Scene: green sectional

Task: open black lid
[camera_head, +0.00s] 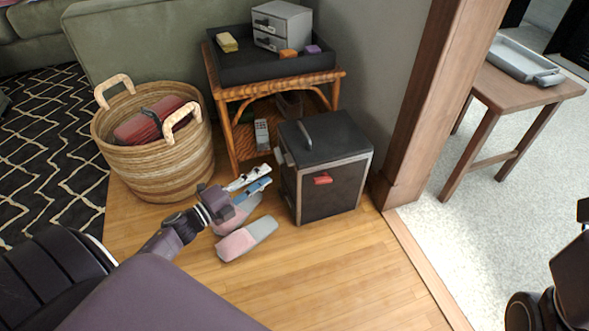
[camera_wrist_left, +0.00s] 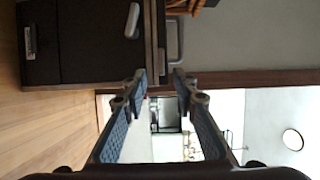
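A dark box with a black lid (camera_head: 340,137) stands on the wood floor in the head view, right of centre. The lid lies shut on top and carries a grey bar handle (camera_head: 304,133). The left wrist view shows the open fingers (camera_wrist_left: 158,88), with dark box panels (camera_wrist_left: 95,45) sideways at upper left and a loop handle (camera_wrist_left: 175,40). My right gripper is not visible.
Two pink-grey slippers (camera_head: 247,239) lie on the floor below my left gripper. A woven basket (camera_head: 160,168) stands left. A rattan table with a black tray (camera_head: 262,69) stands behind the box. A wooden door frame (camera_head: 407,125) is close on the right. The front floor is clear.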

